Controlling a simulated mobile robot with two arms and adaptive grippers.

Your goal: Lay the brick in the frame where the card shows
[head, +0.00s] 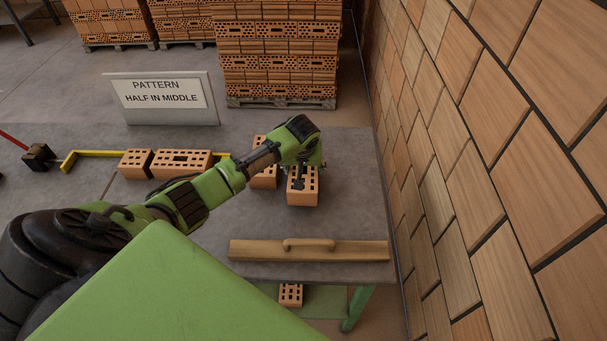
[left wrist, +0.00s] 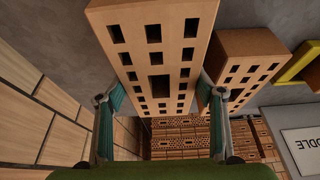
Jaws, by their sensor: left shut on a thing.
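My left gripper (head: 303,176) is shut on an orange perforated brick (head: 302,194) at the right part of the grey table. In the left wrist view the held brick (left wrist: 160,40) fills the space between the two fingers. Whether it touches the table is unclear. The yellow frame (head: 98,153) lies at the table's left back, partly hidden by my arm. A short brick (head: 135,164) and a longer brick (head: 183,161) lie along it. The card (head: 158,97) stands behind and reads "PATTERN HALF IN MIDDLE". My right gripper is not in view.
Another brick (head: 263,180) stands just left of the held one, also in the left wrist view (left wrist: 245,65). A wooden float (head: 308,252) lies along the front edge. A block wall (head: 470,170) rises at right. Stacked brick pallets (head: 278,50) stand behind.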

